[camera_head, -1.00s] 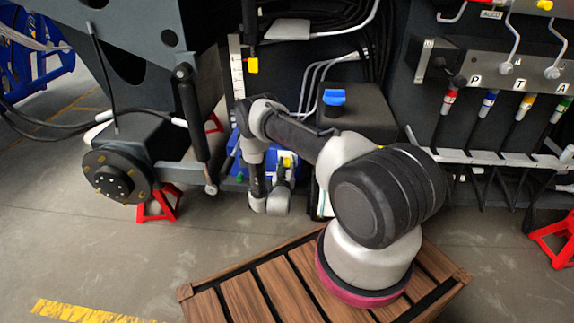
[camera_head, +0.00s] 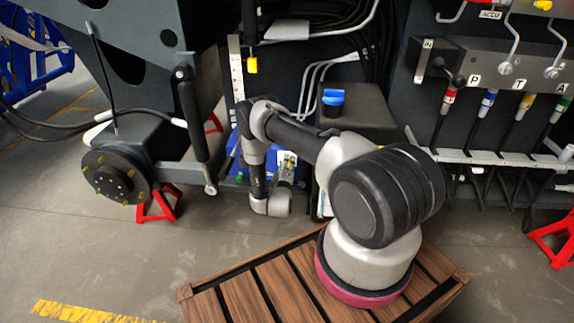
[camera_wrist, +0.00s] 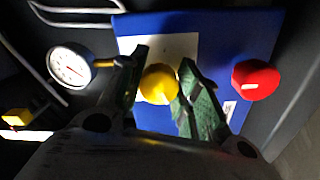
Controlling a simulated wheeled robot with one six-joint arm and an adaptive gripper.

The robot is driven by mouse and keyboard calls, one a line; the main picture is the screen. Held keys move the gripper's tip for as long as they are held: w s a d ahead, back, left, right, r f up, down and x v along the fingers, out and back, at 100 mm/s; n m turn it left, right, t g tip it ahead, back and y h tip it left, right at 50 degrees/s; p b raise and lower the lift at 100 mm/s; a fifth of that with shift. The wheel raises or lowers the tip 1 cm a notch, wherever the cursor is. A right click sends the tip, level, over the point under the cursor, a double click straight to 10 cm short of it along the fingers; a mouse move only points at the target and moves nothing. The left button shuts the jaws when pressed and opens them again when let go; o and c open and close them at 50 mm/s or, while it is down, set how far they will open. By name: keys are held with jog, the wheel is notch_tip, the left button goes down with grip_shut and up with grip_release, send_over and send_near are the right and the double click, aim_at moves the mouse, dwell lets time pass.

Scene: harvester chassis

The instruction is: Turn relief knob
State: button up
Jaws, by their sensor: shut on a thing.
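In the wrist view a round yellow knob (camera_wrist: 159,84) sits on a blue block (camera_wrist: 235,40). My gripper (camera_wrist: 163,70) has one green-grey finger on each side of the knob and is shut on it. The knob's lower part is partly hidden by the fingers and the gripper body. A red knob (camera_wrist: 255,80) stands apart to the right on the same block. In the head view the blue block (camera_head: 264,164) is low behind my arm, and my gripper's fingers cannot be made out there.
A white-faced gauge (camera_wrist: 70,66) is left of the gripper, with a yellow connector (camera_wrist: 17,117) below it. Pale hoses run along the upper left. In the head view a box with a blue cap (camera_head: 333,97) stands beside my arm, and a lever panel (camera_head: 490,62) is at right.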

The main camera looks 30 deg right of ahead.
jog(key=shift+n, duration=1.7)
jog(key=o, duration=1)
jog(key=shift+o, duration=0.2)
jog(key=shift+s+a, duration=0.1)
jog(key=v, duration=1.1)
jog(key=shift+s, duration=0.4)
jog(key=shift+a, duration=0.2)
